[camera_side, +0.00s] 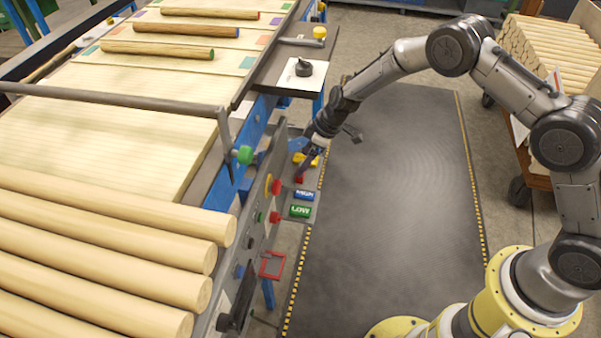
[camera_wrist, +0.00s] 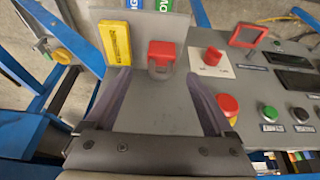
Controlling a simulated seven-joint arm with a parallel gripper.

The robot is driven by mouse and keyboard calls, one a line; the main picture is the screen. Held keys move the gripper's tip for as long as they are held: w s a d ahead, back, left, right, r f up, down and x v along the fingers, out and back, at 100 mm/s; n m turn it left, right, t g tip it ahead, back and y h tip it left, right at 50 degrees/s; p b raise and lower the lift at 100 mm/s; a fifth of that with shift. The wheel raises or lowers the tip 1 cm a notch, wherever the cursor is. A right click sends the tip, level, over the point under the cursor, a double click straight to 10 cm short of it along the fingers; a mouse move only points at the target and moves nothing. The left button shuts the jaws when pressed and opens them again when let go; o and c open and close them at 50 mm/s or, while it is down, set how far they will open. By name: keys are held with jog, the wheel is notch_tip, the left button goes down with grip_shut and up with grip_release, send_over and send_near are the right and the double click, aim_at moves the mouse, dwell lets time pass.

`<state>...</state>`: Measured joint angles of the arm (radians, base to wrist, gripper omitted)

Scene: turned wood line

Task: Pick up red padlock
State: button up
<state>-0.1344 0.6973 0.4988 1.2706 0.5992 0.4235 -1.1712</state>
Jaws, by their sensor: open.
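The red padlock (camera_wrist: 162,49) is upright in the wrist view's upper middle, against the grey panel, with a dull grey part below its red body. In the side view a small red piece that looks like the padlock (camera_side: 298,180) shows just below my fingers. My gripper (camera_wrist: 158,74) is open, its two dark fingers pointing towards the padlock, one on each side of it and nothing between them. In the side view my gripper (camera_side: 305,168) is at the panel's edge, partly hidden by its own wrist. I cannot tell how far the fingertips are from the padlock.
A yellow tag (camera_wrist: 115,42) sits left of the padlock. A blue tag (camera_side: 303,195) and a green "LOW" tag (camera_side: 300,211) are beside it. A red knob (camera_wrist: 212,56), red frame (camera_wrist: 248,36) and red button (camera_wrist: 228,104) crowd the right. The dark floor mat (camera_side: 390,220) is clear.

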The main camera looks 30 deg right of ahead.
jog(key=x, duration=0.4)
jog(key=shift+s, duration=0.1)
jog(key=shift+c, duration=0.3)
grip_shut()
